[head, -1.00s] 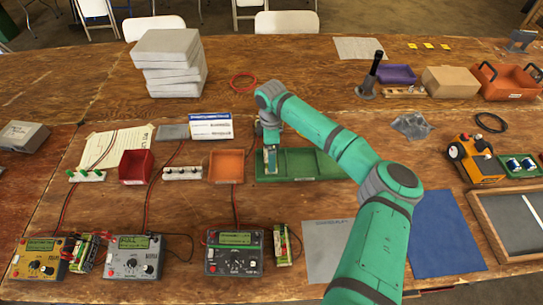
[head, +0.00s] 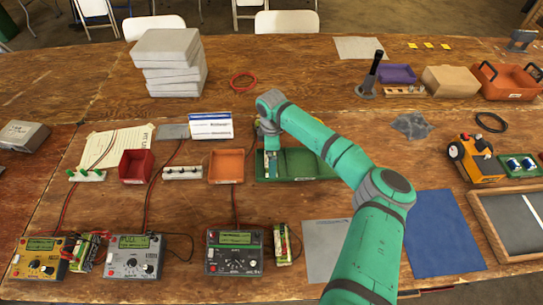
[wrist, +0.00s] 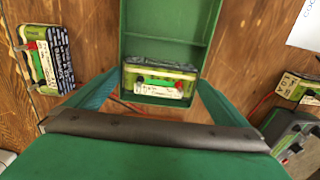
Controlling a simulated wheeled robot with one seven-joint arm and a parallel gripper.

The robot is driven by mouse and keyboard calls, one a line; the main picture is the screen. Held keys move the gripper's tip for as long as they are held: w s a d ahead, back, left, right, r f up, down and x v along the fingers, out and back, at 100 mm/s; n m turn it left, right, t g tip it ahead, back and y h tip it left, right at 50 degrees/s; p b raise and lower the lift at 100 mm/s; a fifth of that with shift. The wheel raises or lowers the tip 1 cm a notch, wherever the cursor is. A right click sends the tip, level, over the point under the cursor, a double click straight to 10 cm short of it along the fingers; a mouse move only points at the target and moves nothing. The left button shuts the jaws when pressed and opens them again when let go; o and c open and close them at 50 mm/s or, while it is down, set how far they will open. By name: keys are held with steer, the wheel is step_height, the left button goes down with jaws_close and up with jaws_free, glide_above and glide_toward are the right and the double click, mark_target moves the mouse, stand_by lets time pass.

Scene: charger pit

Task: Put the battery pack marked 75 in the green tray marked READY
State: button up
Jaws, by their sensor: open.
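The green tray (head: 312,163) lies in the middle of the table, with a small white label on its front too small to read. My gripper (head: 271,165) is over the left end of this tray. In the wrist view a green and white battery pack (wrist: 160,82) lies in the near end of the tray (wrist: 168,50). My open fingers (wrist: 155,92) stand on either side of the pack, with visible gaps. The marking on the pack cannot be read. Other packs stand beside the yellow charger (head: 84,254) and the black charger (head: 283,244).
An orange bin (head: 226,167) stands just left of the tray, and a red bin (head: 136,167) is further left. A yellow charger (head: 40,258), a grey charger (head: 134,257) and a black charger (head: 234,252) line the front. A blue mat (head: 440,235) lies at right.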

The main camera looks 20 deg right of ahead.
step_height(320, 180, up, 12)
steer(key=shift+r, duration=0.15)
stand_by(0.3)
stand_by(0.4)
